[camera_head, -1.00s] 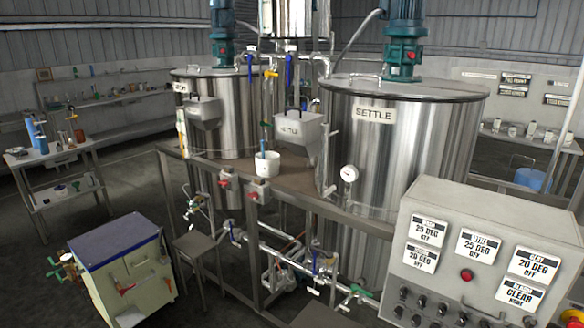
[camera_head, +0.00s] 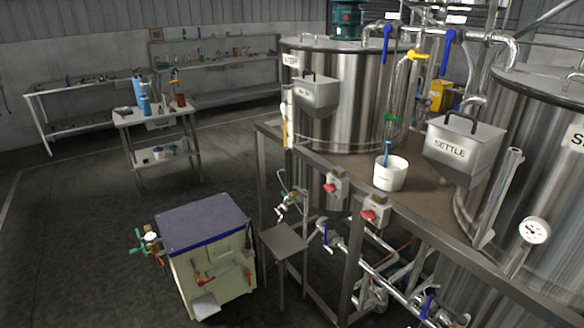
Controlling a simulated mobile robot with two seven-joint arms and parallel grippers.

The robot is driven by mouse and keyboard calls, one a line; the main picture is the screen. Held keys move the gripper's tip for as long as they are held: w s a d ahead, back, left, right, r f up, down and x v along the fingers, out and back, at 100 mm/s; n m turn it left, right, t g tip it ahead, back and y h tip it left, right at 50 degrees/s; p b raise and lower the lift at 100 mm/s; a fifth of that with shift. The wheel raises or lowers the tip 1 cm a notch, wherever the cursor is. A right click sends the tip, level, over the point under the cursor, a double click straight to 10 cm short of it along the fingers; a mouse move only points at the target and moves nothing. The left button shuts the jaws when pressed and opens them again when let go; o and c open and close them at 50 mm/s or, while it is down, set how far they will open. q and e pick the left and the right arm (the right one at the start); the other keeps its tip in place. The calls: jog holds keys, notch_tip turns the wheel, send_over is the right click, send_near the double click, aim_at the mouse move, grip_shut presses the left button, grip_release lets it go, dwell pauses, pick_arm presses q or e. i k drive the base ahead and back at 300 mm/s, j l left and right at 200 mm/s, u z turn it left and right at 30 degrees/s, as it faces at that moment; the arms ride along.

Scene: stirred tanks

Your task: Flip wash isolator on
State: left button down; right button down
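Two grey isolator boxes with red handles are fixed along the front edge of the tank platform. The left isolator (camera_head: 335,187) is below the left steel tank (camera_head: 350,115), and the right isolator (camera_head: 375,213) is below the white bucket. I cannot read a label on either isolator, so I cannot tell which is the wash one or how its handle is set. The left tank's label is too small to read surely. Neither of my grippers shows in the view.
A steel platform (camera_head: 425,210) carries the tanks, a white bucket (camera_head: 390,174) and a hopper marked SETTLE (camera_head: 450,148). A blue-topped cabinet (camera_head: 205,235) and a small step (camera_head: 284,241) stand in front. Open floor (camera_head: 80,240) lies at left, before a side table (camera_head: 155,116).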

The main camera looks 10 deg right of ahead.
aim_at(331, 188)
jog(key=i+j+z, duration=0.3)
jog(key=i+z, duration=0.2)
jog(key=i+j+z, duration=0.3)
jog(key=j+z, duration=0.2)
jog(key=i+j+z, duration=0.25)
jog(key=z, duration=0.2)
jog(key=i+j+z, duration=0.1)
jog(key=j+z, duration=0.4)
jog(key=i+j+z, duration=0.1)
jog(key=j+z, duration=0.2)
jog(key=j, duration=0.2)
jog(key=j+z, duration=0.25)
jog(key=j, duration=0.3)
